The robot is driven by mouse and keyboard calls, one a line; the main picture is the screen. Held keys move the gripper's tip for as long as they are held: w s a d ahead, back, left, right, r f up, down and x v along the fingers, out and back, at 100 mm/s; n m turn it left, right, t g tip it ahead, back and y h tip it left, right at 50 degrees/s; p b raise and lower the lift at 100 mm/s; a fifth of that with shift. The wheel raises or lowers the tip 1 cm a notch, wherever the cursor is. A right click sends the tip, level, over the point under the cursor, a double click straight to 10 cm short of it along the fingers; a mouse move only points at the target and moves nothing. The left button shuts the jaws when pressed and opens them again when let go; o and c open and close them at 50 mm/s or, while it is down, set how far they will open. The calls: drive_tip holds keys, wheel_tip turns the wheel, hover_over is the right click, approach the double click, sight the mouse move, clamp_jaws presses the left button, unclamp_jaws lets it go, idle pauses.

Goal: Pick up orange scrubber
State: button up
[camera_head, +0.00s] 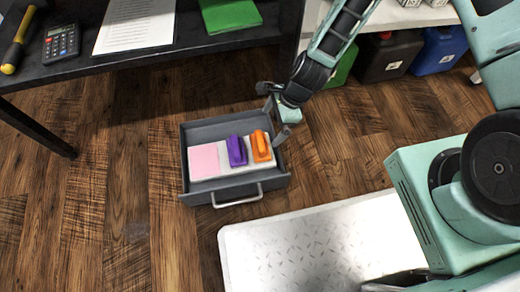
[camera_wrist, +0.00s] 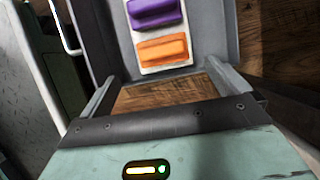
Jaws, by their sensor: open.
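The orange scrubber (camera_head: 261,146) lies in an open grey drawer (camera_head: 202,131), at the right end of a row on a pale strip. A purple scrubber (camera_head: 236,151) sits just left of it. My gripper (camera_head: 281,117) is open and empty above the drawer's back right corner, up and to the right of the orange scrubber and apart from it. In the wrist view the orange scrubber (camera_wrist: 163,49) shows beyond the two spread fingers (camera_wrist: 163,85), below the purple scrubber (camera_wrist: 156,12). Wood floor shows between the fingers.
A pink pad (camera_head: 205,161) lies at the drawer's left. Dark and blue jugs (camera_head: 438,50) stand at the upper right. Floor left of the drawer is clear.

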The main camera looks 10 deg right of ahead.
sight(260, 141)
drive_tip(key=b+x, duration=0.2)
drive_tip(key=x, duration=0.3)
drive_tip(key=shift+a+f+b, duration=0.1)
drive_tip(key=shift+f+b, duration=0.2)
drive_tip(key=shift+f, duration=0.1)
drive_tip(key=b+x, duration=0.4)
drive_tip(key=x, duration=0.1)
drive_tip(key=shift+f+b, duration=0.1)
drive_tip(key=shift+b, duration=0.25)
drive_tip(key=shift+w, duration=0.1)
drive_tip(key=c, duration=1)
